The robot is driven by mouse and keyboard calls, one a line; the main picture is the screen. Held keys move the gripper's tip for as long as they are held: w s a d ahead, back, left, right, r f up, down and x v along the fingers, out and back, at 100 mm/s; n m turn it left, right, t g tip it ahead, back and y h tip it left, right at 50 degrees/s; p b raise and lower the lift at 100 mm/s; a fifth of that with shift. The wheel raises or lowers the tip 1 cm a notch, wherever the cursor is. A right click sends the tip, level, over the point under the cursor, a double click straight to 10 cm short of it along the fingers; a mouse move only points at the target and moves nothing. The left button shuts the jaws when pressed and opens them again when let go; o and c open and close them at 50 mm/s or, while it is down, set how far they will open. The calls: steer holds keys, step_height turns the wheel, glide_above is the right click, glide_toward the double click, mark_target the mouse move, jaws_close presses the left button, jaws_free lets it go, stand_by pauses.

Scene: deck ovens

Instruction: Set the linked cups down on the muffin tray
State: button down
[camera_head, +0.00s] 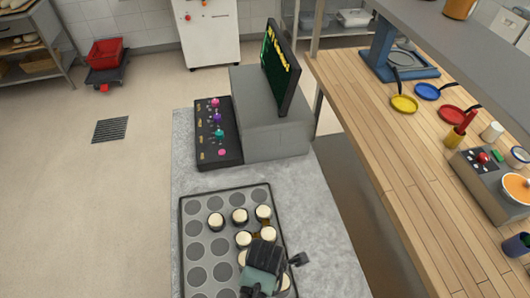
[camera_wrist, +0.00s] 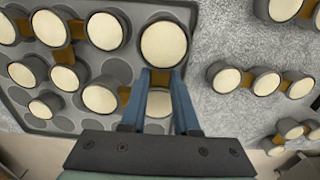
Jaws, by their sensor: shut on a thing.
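My gripper (camera_wrist: 165,90) is shut on the brown link (camera_wrist: 166,78) of a cup group. One cream-topped dark cup (camera_wrist: 163,45) of it sits beyond the fingers and another (camera_wrist: 158,104) shows between them. The held group appears over the right part of the grey muffin tray (camera_wrist: 125,70); I cannot tell whether it touches. In the head view my gripper (camera_head: 266,254) covers part of the muffin tray (camera_head: 181,235), and its fingertips are hidden. Several other cups, some joined by brown links, stand on the tray, such as one cup (camera_head: 216,221) near its far end.
More linked cups (camera_wrist: 264,82) lie on the speckled grey counter (camera_wrist: 225,120), right of the tray in the wrist view. Beyond the tray are a button panel (camera_head: 218,135) and a grey box with a screen (camera_head: 281,70). A wooden counter (camera_head: 400,160) with pans stands right.

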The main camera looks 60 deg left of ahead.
steer(key=shift+f, duration=2.1)
steer(key=c, duration=0.7)
jaws_free()
steer(key=shift+f, duration=0.15)
steer(key=shift+o, duration=0.2)
step_height(320, 180, up, 12)
steer(key=shift+r, duration=0.2)
